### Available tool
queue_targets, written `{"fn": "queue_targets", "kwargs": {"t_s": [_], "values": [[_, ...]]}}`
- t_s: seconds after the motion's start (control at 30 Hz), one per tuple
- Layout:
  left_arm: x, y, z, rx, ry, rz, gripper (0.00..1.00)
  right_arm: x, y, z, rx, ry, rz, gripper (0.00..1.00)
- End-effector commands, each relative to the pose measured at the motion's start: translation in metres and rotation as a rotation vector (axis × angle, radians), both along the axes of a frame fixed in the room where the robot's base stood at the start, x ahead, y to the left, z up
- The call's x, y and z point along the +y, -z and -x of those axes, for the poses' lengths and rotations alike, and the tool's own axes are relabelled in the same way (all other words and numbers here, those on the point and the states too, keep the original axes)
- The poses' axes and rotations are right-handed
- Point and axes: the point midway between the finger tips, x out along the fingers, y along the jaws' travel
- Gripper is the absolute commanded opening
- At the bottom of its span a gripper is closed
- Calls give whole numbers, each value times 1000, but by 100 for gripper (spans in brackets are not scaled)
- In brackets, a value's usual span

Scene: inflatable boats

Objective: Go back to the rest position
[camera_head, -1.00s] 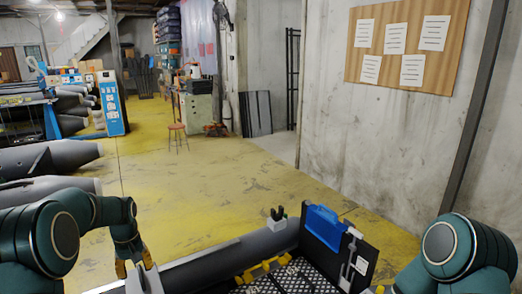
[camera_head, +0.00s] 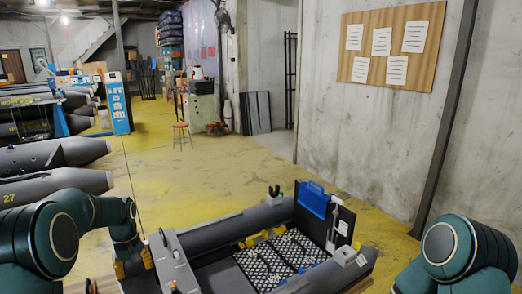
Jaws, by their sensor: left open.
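My left gripper (camera_head: 133,265) hangs at the lower left with its yellow fingertips apart, next to the grey console of the boat. I see nothing between its fingers. My right arm shows at the lower right, but its gripper is out of the picture. The grey inflatable boat (camera_head: 222,232) lies in front of me, with a dark patterned floor (camera_head: 285,257). A grey console (camera_head: 172,262) stands at its left, and a blue and black panel (camera_head: 316,205) stands upright at its far right end.
Yellow floor (camera_head: 225,170) is open beyond the boat. More grey boats (camera_head: 50,188) lie at the left. A red stool (camera_head: 181,133) stands farther back. A concrete wall with a notice board (camera_head: 392,47) closes the right side.

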Motion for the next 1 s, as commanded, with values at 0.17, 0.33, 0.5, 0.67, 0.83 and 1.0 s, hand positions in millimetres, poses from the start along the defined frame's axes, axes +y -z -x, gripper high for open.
{"fn": "queue_targets", "kwargs": {"t_s": [0.17,0.33,0.5,0.67,0.83,1.0], "values": [[-31,59,12,-13,63,44,48,1,15,2,6,-4,-1,48],[-75,128,37,-41,143,102,48,2,32,5,13,-10,-1,48],[-135,205,86,-79,233,175,48,3,54,10,24,-18,-3,48],[-195,264,155,-123,313,244,48,4,77,15,35,-26,-3,48],[-240,293,225,-168,379,293,48,5,96,19,45,-34,-4,48],[-259,298,262,-195,410,311,48,6,104,21,50,-38,-4,48]]}}
